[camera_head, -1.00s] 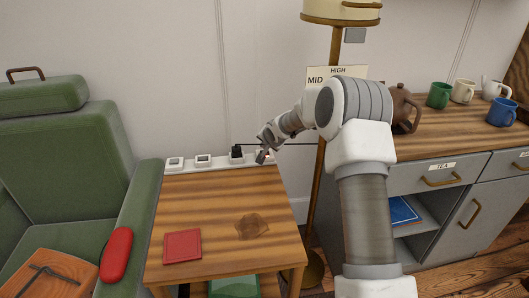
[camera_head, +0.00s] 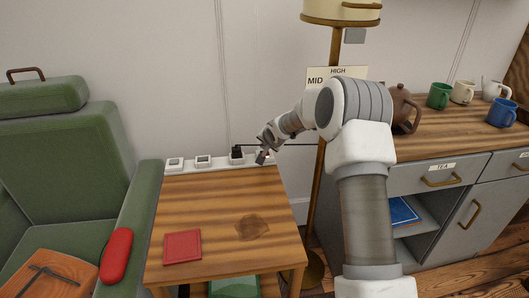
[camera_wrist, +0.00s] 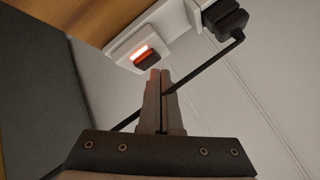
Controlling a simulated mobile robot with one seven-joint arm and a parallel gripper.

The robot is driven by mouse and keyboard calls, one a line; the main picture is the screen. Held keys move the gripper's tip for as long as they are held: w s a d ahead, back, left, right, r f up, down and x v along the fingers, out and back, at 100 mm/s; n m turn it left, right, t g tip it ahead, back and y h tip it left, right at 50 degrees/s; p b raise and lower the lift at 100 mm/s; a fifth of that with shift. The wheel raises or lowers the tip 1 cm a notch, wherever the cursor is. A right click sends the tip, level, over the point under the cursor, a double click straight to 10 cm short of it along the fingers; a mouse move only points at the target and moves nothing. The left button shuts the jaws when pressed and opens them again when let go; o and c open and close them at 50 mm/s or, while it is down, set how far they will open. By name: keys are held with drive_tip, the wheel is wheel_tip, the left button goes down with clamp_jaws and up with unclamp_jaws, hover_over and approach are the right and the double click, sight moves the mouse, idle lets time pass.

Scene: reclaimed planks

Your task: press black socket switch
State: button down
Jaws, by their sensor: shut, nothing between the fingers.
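A white power strip (camera_head: 220,165) runs along the back edge of the wooden side table. A black plug (camera_head: 237,152) with a black cord stands in it, and it also shows in the wrist view (camera_wrist: 224,20). In the wrist view, a small rocker switch (camera_wrist: 147,60) with a bright red-white glow sits on a white square plate (camera_wrist: 128,46) of the strip. My gripper (camera_head: 262,160) is at the strip's right end, right of the plug. In the wrist view its shut, empty fingertips (camera_wrist: 158,72) are just below the switch; I cannot tell whether they touch it.
The black cord (camera_wrist: 205,65) passes beside and behind my fingers. A brass lamp pole (camera_head: 325,180) stands right of the table. A red book (camera_head: 182,247) lies on the table, whose middle is mostly clear. A green armchair (camera_head: 60,150) is left, a grey cabinet (camera_head: 440,200) right.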

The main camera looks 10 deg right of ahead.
drive_tip(key=shift+f, duration=0.2)
idle(0.5)
drive_tip(key=shift+f, duration=0.3)
drive_tip(key=shift+r, duration=0.45)
drive_tip(key=shift+r, duration=0.1)
drive_tip(key=shift+r+p, duration=2.2)
drive_tip(key=shift+r, duration=0.8)
